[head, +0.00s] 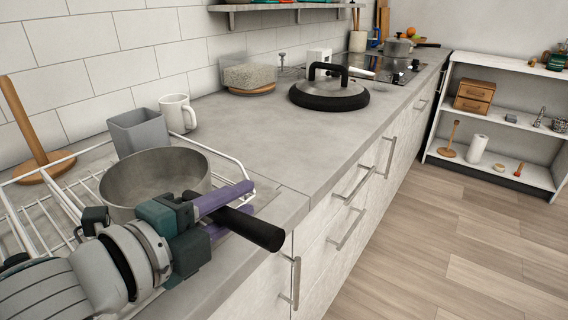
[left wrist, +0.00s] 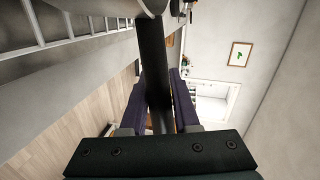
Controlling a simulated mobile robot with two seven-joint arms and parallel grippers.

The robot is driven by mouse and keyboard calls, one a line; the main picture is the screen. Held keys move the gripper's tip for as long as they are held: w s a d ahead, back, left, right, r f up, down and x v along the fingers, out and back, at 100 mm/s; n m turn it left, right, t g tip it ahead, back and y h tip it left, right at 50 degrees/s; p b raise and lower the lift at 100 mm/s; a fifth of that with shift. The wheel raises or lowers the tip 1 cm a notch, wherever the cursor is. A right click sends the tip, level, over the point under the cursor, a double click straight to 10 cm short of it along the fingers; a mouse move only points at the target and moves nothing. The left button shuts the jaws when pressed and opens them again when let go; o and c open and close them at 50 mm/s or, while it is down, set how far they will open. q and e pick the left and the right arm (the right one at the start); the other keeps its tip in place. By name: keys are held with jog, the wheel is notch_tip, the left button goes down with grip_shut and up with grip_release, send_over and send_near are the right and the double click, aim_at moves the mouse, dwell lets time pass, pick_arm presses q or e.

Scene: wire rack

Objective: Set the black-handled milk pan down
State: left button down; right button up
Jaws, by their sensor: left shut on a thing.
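The milk pan (head: 152,183) is a round grey metal pan, upright at the lower left of the head view, over the white wire rack (head: 45,167). I cannot tell whether its base touches the wires. My left gripper (head: 232,212) is shut on its black handle (head: 262,232), with purple fingers on either side. In the left wrist view the black handle (left wrist: 155,65) runs between the fingers (left wrist: 160,95) towards the pan at the top edge. My right gripper is not in view.
A grey square container (head: 138,130) and a white mug (head: 177,114) stand just behind the pan. A wooden holder (head: 35,140) is at the left. A black-rimmed lid (head: 330,92) lies further along the counter (head: 265,135), which is clear in between.

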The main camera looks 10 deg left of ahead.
pick_arm(q)
jog(key=shift+f, duration=0.2)
jog(key=shift+r, duration=0.1)
jog(key=c, duration=0.9)
grip_release()
jog(key=o, duration=0.3)
jog(key=shift+s, duration=0.1)
